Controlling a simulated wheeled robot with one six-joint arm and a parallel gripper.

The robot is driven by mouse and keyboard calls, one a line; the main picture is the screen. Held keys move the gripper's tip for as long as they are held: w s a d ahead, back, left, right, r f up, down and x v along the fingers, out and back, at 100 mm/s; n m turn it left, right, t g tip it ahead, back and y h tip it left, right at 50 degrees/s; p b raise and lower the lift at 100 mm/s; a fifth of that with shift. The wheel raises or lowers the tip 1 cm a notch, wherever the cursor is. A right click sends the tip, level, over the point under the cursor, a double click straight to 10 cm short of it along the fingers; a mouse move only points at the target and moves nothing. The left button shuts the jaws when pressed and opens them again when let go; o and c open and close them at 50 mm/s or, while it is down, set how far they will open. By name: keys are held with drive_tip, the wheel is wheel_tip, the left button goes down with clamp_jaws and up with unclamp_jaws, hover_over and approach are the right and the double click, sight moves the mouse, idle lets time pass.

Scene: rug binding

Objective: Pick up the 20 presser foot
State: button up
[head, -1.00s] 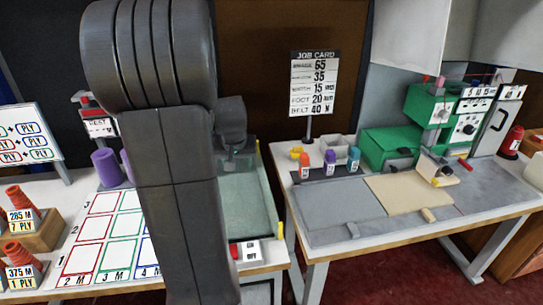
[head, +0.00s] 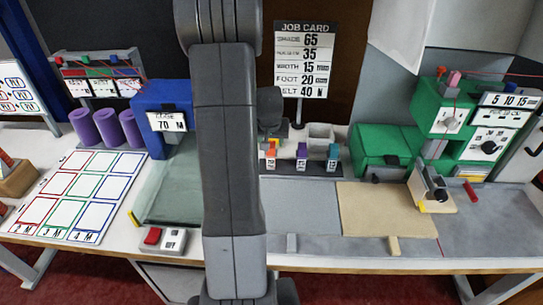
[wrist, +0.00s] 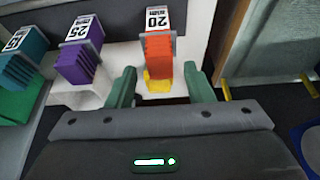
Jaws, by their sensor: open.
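The 20 presser foot is an orange block with a white "20 mm" label (wrist: 158,48). In the wrist view it stands upright at top centre, in a row with a purple foot marked 25 (wrist: 80,58) and a teal foot (wrist: 22,65). My gripper (wrist: 160,88) is open, its two green fingers apart. The orange foot lies between and just ahead of the fingertips, with no contact visible. In the head view the orange foot (head: 270,156) shows right beside my arm, which hides my gripper. The job card (head: 303,60) reads foot 20.
A yellow piece (wrist: 158,82) sits by the orange foot's near end. The purple foot (head: 302,156) and teal foot (head: 333,157) stand close beside it. The green sewing machine (head: 452,125) is to the right. A tan panel (head: 385,212) lies on the grey table, mostly clear around it.

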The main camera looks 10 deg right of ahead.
sight(271, 146)
drive_tip(key=shift+x, duration=1.7)
drive_tip(key=shift+c, duration=0.5)
clamp_jaws()
